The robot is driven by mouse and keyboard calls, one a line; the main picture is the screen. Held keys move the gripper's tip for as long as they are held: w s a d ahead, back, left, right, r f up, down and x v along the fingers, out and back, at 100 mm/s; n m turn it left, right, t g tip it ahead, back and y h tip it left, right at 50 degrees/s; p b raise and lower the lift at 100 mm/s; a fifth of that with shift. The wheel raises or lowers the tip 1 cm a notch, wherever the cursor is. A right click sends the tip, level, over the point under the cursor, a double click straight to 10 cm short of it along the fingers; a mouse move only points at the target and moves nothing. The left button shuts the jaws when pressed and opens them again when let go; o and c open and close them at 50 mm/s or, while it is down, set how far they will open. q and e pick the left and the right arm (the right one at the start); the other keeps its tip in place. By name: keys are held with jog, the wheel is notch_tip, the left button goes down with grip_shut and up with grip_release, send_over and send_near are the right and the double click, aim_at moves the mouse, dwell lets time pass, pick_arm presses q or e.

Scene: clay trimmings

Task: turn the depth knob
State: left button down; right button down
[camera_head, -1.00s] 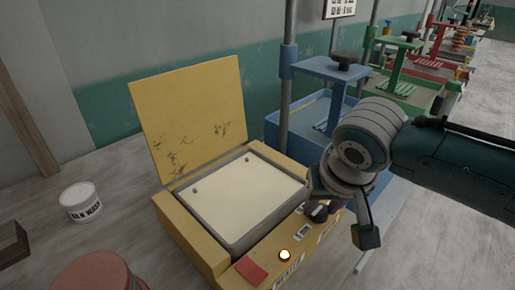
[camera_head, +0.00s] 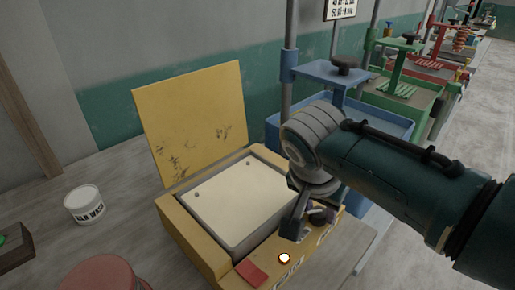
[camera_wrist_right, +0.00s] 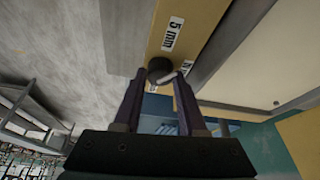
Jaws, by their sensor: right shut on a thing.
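The depth knob is a dark round knob (camera_wrist_right: 159,69) on the front panel of a yellow machine (camera_head: 188,236), beside a white "5 mm" label (camera_wrist_right: 174,34). My right gripper (camera_head: 309,219) is over the panel at the machine's right end in the head view. In the right wrist view the knob sits between the tips of my right gripper (camera_wrist_right: 158,78), which is shut on it. In the head view the wrist and fingers mostly hide the knob. My left gripper is not in view.
The machine's yellow lid (camera_head: 192,120) stands open behind a pale slab (camera_head: 235,200). A lit button (camera_head: 284,258) and a red patch (camera_head: 251,273) are on the front panel. A blue press (camera_head: 340,75) stands close behind. A white tub (camera_head: 84,206) is at left.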

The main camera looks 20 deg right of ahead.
jog(key=m, duration=0.1)
jog(key=m+g+b, duration=0.1)
jog(key=m, duration=0.1)
jog(key=shift+w+f, duration=0.15)
jog(key=shift+f, duration=0.05)
jog(key=m+g+b, duration=0.1)
jog(key=m+b, duration=0.1)
jog(key=shift+m+b, duration=0.3)
jog(key=shift+b, duration=0.05)
pick_arm(q)
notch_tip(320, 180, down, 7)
jog(key=b, duration=0.3)
pick_arm(e)
jog(key=m+g, duration=0.1)
jog(key=m, duration=0.2)
jog(key=shift+w, duration=0.1)
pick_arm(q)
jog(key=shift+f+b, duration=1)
pick_arm(e)
jog(key=shift+r+m+g, duration=0.1)
jog(key=shift+m+g, duration=0.5)
jog(key=shift+m, duration=0.5)
jog(key=shift+c, duration=2.3)
grip_release()
jog(key=shift+r, duration=0.1)
